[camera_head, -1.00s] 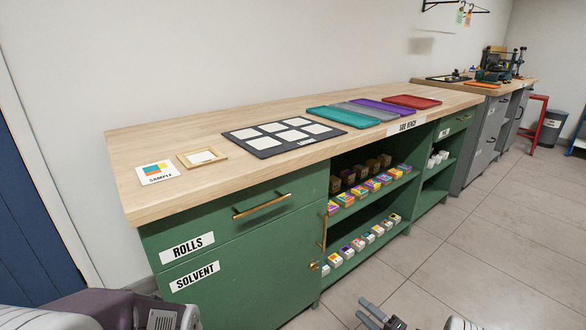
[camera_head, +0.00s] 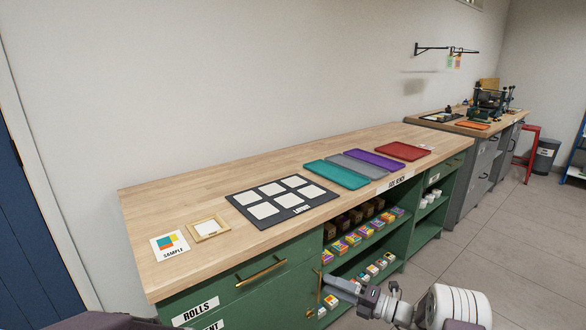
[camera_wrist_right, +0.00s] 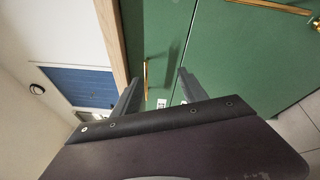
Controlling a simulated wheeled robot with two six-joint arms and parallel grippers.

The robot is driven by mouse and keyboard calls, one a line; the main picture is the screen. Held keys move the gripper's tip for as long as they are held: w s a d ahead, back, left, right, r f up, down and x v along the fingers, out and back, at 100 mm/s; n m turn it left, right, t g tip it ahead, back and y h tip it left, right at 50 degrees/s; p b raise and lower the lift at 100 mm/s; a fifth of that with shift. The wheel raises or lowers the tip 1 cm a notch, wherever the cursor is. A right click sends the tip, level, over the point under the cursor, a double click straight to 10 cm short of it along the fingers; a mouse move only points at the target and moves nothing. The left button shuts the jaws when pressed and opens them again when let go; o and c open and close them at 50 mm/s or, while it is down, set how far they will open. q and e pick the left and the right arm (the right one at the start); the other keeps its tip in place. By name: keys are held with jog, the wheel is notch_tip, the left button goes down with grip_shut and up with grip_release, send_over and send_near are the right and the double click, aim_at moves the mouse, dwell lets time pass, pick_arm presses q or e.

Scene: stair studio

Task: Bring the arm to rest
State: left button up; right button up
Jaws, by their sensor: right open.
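My right gripper (camera_head: 344,290) shows at the lower middle of the head view, in front of the green cabinet's open shelves. In the right wrist view its two dark fingers (camera_wrist_right: 155,88) stand apart with nothing between them, facing the green cabinet (camera_wrist_right: 220,50). A brass handle (camera_wrist_right: 146,80) shows beyond the gap between the fingers. In the head view my right arm comes in from the bottom right. My left gripper is not in view; only a dark part of my own body shows at the bottom left.
The wooden bench top (camera_head: 180,205) holds a sample card (camera_head: 170,245), a small frame (camera_head: 208,228), a dark board with white cards (camera_head: 243,197), and teal (camera_head: 337,174), grey, purple and red trays. Shelves below hold small boxes (camera_head: 352,238). Open floor (camera_head: 470,240) lies at the right.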

jog(key=s+a+r+n+g+h+p, duration=0.1)
jog(key=s+a+r+n+g+p, duration=0.25)
jog(key=r, duration=0.35)
jog(key=s+a+r+n+g+p, duration=0.25)
jog(key=s+r+p, duration=0.25)
jog(key=r, duration=0.3)
jog(key=s+a+r+n+g+h+p, duration=0.1)
jog(key=s+a+r+n+g+p, duration=0.1)
jog(key=s+a+r+n+p, duration=0.35)
jog(key=s+d+r+n+g+h+p, duration=0.1)
jog(key=s+d+r+n+h+p, duration=0.1)
jog(key=s+r+n+h+p, duration=0.25)
jog(key=s+d+r+n+g+h+p, duration=0.1)
jog(key=s+d+r+n+h+p, duration=0.15)
jog(key=s+n, duration=0.35)
pick_arm(q)
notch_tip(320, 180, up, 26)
jog(key=p, duration=0.1)
pick_arm(e)
jog(key=s+d+f+n+t+h, duration=0.1)
jog(key=s+d+f+n+h, duration=0.1)
jog(key=d+n, duration=0.4)
jog(key=s+d+f+n+t+h, duration=0.1)
jog(key=s+d+f+n+h, duration=0.1)
jog(key=d+n+h, duration=0.2)
jog(key=d+n, duration=0.3)
jog(key=n, duration=0.3)
jog(key=shift+s+f+h, duration=0.25)
jog(key=shift+f+h, duration=0.05)
jog(key=shift+f, duration=0.1)
